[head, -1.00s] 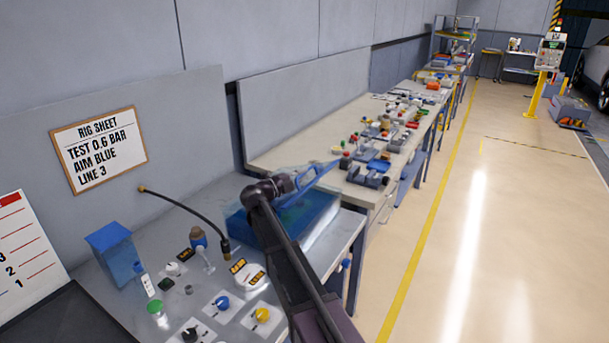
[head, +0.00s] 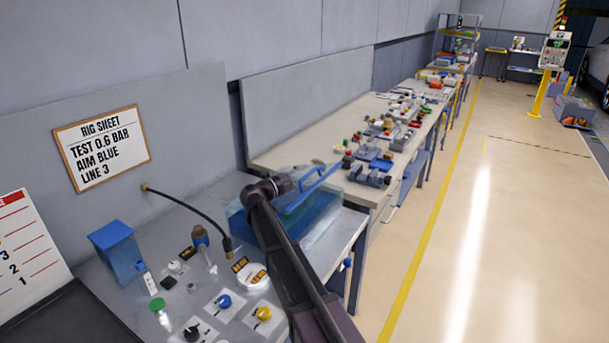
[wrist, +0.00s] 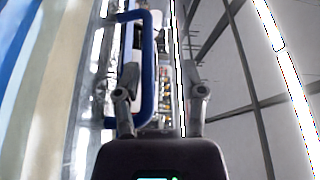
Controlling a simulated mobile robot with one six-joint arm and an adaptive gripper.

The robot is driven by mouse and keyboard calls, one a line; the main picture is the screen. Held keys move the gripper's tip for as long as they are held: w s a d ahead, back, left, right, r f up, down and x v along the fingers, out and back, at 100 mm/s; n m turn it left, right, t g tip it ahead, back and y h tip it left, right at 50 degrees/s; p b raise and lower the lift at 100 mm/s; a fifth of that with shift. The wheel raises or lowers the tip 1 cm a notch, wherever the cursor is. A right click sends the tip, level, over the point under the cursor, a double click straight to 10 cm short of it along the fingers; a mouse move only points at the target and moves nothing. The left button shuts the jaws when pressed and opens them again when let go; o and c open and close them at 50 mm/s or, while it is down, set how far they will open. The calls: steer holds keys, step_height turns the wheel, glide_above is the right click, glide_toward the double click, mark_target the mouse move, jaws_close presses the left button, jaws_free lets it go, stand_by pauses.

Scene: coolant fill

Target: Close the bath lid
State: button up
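The bath (head: 322,222) is a clear, blue-tinted tank on the right end of the grey bench in the head view. Its clear, blue-edged lid (head: 316,186) stands tilted above the tank, not flat on it. In the wrist view a blue bar handle (wrist: 147,70) runs between my fingers, close beside the left one. My gripper (wrist: 162,92) has its fingers spread well apart. I cannot tell whether the left finger touches the handle. In the head view my arm covers the gripper's fingers and part of the tank.
Left of the bath, the bench holds a black hose (head: 190,207), a blue container (head: 118,250), and blue (head: 224,301) and yellow (head: 263,314) knobs. A long bench (head: 280,150) crowded with parts stands behind.

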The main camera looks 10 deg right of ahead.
steer(key=shift+r+p+v, duration=0.2)
steer(key=shift+r+v, duration=0.2)
steer(key=shift+v, duration=2.1)
steer(key=shift+r+p+v, duration=0.25)
steer(key=shift+r+v, duration=0.15)
steer(key=shift+v, duration=2.1)
steer(key=shift+r+p+v, duration=0.2)
steer(key=shift+r+v, duration=0.2)
steer(key=shift+v, duration=2.05)
steer(key=shift+s+a, duration=0.1)
steer(key=s+d+f+n+g+y, duration=0.6)
steer(key=s+d+f+n+y, duration=0.1)
steer(key=s+d+f+n, duration=0.65)
steer(key=s+f+n+g+y, duration=0.1)
steer(key=s+f+n+y, duration=0.2)
steer(key=s+n+y, duration=0.2)
steer(key=s+f+n+g+y, duration=0.1)
steer(key=s+f+n+y, duration=0.2)
steer(key=s+n, duration=0.6)
steer(key=shift+s+f+n+y, duration=0.25)
steer(key=shift+n+y, duration=0.5)
steer(key=shift+y, duration=0.25)
